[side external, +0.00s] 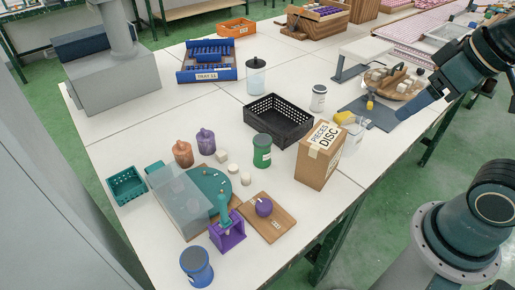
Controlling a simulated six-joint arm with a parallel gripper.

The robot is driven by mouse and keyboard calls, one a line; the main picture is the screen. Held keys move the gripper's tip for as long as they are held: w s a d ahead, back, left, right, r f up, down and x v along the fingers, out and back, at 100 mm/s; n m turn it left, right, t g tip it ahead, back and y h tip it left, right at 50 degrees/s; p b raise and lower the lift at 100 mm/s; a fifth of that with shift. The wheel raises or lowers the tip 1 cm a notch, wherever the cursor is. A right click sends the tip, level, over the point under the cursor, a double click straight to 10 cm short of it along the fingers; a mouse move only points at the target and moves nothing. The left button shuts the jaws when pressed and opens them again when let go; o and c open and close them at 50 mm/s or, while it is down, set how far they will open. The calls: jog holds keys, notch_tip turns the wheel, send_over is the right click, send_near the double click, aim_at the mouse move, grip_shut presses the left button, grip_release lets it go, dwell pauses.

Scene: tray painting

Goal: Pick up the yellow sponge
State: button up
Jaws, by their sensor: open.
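The yellow sponge (344,118) is a small yellow block right of the table's middle, just behind the cardboard box and at the clear container (354,137). I cannot tell whether it rests on the container or behind it. My gripper (404,121) comes in from the right, above the table's right edge. It is open and apart from the sponge, to its right. Its fingertips are small and hard to make out.
The cardboard box (318,160) labelled "PIECES DISC" stands in front of the sponge. A black basket (278,122) and a white jar (318,98) are to the left. A round wooden tray (412,91) with pale pieces and a smaller yellow item (370,104) lie behind.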

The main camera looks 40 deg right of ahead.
jog(key=w+d+r+n+g, duration=0.1)
jog(key=w+d+r+n, duration=0.1)
jog(key=w, duration=0.4)
jog(key=w+d+r+n+g, duration=0.1)
jog(key=w+d+n, duration=0.1)
jog(key=w, duration=0.4)
jog(key=w+d+f+n+g, duration=0.1)
jog(key=w+d+f+n, duration=0.2)
jog(key=w+d, duration=0.7)
jog(key=w+d+f+n+y, duration=0.1)
jog(key=w+d+f+n, duration=0.2)
jog(key=d+f, duration=0.7)
jog(key=w+d+f+n+g+y, duration=0.1)
jog(key=w+d+f+n+y, duration=0.1)
jog(key=d+f, duration=0.9)
jog(key=shift+w+d+f+n, duration=0.2)
jog(key=shift+w+d+n, duration=0.25)
jog(key=shift+n, duration=0.35)
jog(key=shift+f, duration=0.15)
send_over(346, 115)
jog(key=d, duration=0.2)
jog(key=shift+s+a+f, duration=0.15)
jog(key=shift+f, duration=1.85)
jog(key=shift+s+a+f, duration=0.1)
jog(key=shift+s+f, duration=0.05)
jog(key=shift+f, duration=1.85)
